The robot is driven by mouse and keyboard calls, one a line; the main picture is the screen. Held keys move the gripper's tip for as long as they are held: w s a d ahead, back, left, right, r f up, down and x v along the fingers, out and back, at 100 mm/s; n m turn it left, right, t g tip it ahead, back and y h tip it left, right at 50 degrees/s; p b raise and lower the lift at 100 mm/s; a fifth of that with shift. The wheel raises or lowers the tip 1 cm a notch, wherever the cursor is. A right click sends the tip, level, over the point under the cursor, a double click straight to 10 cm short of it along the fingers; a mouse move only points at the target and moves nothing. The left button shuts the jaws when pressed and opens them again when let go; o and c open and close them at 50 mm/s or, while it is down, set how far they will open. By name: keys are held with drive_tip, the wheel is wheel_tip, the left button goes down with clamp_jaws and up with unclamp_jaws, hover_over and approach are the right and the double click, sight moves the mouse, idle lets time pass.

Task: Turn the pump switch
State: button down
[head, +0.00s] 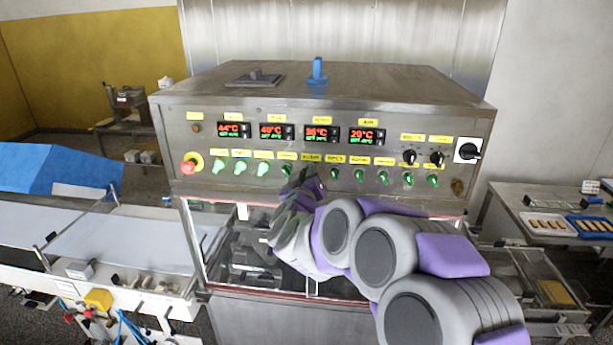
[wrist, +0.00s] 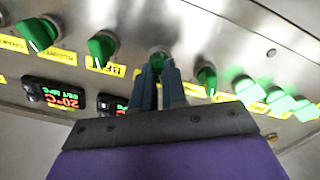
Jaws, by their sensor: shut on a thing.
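A row of green switches runs along the steel control panel (head: 200,142), each under a yellow label too small or blurred to read, so I cannot tell by name which is the pump switch. In the wrist view my gripper (wrist: 159,72) is shut on one green switch (wrist: 161,51), with a dark finger on each side of it. In the head view my gripper (head: 308,178) reaches the middle of the row and hides that switch. Free green switches show on either side of the fingers, one (wrist: 102,47) to the left and one (wrist: 207,78) to the right.
Red-lit temperature displays (head: 271,132) sit above the switches. A red emergency button (head: 190,164) is at the panel's left, black knobs (head: 437,158) and a black rotary switch (head: 468,151) at its right. A conveyor (head: 110,235) lies left, a table with trays (head: 545,224) right.

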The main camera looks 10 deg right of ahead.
drive_tip(key=shift+m, duration=0.4)
drive_tip(key=m+b, duration=0.1)
drive_tip(key=m, duration=0.2)
drive_tip(key=m+b, duration=0.1)
drive_tip(key=m, duration=0.3)
drive_tip(key=m+b, duration=0.2)
drive_tip(key=m, duration=0.1)
drive_tip(key=shift+d+f+m, duration=0.15)
drive_tip(key=shift+d+m, duration=0.1)
drive_tip(key=shift+m, duration=0.05)
idle(0.6)
drive_tip(key=c, duration=1.2)
unclamp_jaws()
drive_tip(key=shift+o, duration=0.2)
drive_tip(key=shift+s, duration=0.1)
drive_tip(key=v, duration=1.7)
drive_tip(key=shift+b, duration=0.3)
drive_tip(key=shift+a, duration=0.2)
